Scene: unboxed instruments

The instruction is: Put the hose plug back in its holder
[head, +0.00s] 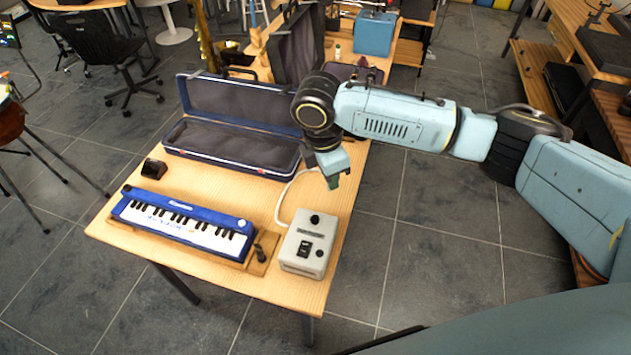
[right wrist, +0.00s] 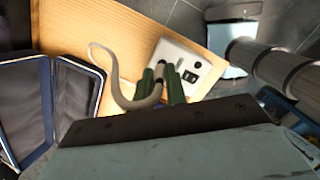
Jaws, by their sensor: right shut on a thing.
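My right gripper (head: 333,182) hangs above the table, just behind the pale grey box (head: 301,262). In the right wrist view its green fingers (right wrist: 161,86) are shut on the hose plug (right wrist: 160,72), at the end of a pale hose. The hose (head: 283,203) rises from beside the box to the gripper, and it loops left of the fingers in the right wrist view (right wrist: 117,92). The box also shows beyond the fingertips (right wrist: 196,60), with dark fittings on its top. I cannot tell which part is the holder, or whether the plug touches it. My left gripper is out of view.
A blue keyboard instrument (head: 185,222) lies left of the box on the wooden table (head: 118,242). A small black object (head: 262,253) sits between them. An open blue-edged case (head: 235,140) stands behind. A small black block (head: 154,168) is at the left edge.

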